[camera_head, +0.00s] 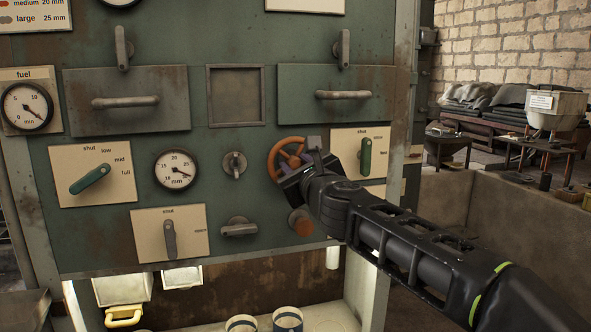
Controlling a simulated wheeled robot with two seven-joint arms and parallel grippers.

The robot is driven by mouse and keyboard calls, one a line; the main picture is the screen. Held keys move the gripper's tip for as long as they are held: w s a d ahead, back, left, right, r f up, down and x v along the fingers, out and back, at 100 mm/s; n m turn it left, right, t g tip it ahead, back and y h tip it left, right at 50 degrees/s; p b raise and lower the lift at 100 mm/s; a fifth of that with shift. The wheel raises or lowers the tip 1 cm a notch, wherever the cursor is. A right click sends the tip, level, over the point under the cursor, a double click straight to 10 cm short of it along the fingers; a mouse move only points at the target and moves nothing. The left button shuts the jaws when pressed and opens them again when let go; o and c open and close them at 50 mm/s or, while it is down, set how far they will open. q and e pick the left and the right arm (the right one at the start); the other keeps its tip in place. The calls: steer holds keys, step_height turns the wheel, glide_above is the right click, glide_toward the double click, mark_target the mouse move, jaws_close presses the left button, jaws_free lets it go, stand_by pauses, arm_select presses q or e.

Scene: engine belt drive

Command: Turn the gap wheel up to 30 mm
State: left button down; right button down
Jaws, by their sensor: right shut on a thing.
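The orange-brown gap wheel (283,149) sits on the green panel, right of centre. My right gripper (305,163) is shut on its right side, and the gripper hides part of the rim. A round white gauge marked in mm (176,170) is left of the wheel, with 15, 20 and 25 readable. Its needle points right and slightly down, past the 25; the exact value is too small to read. My left gripper is not in view.
A small grey knob (234,164) sits between gauge and wheel. A green lever (366,157) on a plate is close to the right of my gripper. A red-brown knob (301,222) is just below it. Drawers with handles (334,95) are above. Cups (287,319) stand below the panel.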

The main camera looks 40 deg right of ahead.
mark_target(297, 166)
steer(key=shift+f+m, duration=0.15)
steer(key=shift+m, duration=0.95)
steer(key=c, duration=1.4)
jaws_free()
steer(key=v, duration=0.6)
steer(key=shift+s+a, duration=0.15)
steer(key=shift+s, duration=0.15)
steer(key=shift+s+a+p, duration=0.2)
steer(key=shift+s+p, duration=0.1)
steer(key=shift+s, duration=0.2)
